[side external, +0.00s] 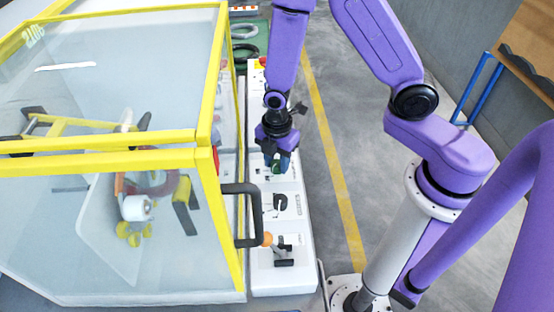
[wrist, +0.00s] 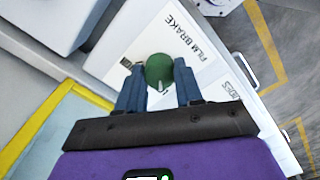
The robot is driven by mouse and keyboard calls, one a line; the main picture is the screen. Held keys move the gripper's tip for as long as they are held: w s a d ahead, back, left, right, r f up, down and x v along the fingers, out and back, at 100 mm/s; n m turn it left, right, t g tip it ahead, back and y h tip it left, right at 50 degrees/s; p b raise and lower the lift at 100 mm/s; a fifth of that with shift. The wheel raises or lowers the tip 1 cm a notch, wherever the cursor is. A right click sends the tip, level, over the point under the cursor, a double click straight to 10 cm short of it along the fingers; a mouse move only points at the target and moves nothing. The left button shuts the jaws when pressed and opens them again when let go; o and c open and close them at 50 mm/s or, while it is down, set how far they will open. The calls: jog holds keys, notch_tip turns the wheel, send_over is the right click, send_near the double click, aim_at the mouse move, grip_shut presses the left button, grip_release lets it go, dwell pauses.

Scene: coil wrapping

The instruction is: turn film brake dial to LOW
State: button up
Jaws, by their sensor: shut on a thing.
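The film brake dial (wrist: 159,72) is a round green knob with a pale pointer line, on a white panel marked FILM BRAKE. In the wrist view my gripper (wrist: 159,84) has its two blue fingers on either side of the dial, shut on it. The dial's position marks are too small or hidden to read. In the side view my gripper (side external: 281,163) is low over the white control console (side external: 282,238), and a bit of the green dial (side external: 276,169) shows beneath it.
A yellow-framed clear enclosure (side external: 210,140) stands close to the left, with a dark handle (side external: 243,215) reaching toward the console. A black knob (side external: 280,202) and an orange-tipped lever (side external: 267,239) lie nearer on the console.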

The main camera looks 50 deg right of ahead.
aim_at(277, 163)
jog(key=shift+n, duration=1.2)
jog(key=o, duration=1)
jog(key=shift+o, duration=0.2)
jog(key=shift+r, duration=0.1)
notch_tip(277, 163, up, 17)
jog(key=shift+r, duration=0.15)
jog(key=s+d+r+m, duration=0.1)
jog(key=s+d+m, duration=0.1)
jog(key=s+m, duration=0.3)
jog(key=s+d+r+m, duration=0.1)
jog(key=s+d+m, duration=0.2)
jog(key=s, duration=1.1)
jog(key=shift+s+m, duration=0.2)
jog(key=shift+m, duration=0.7)
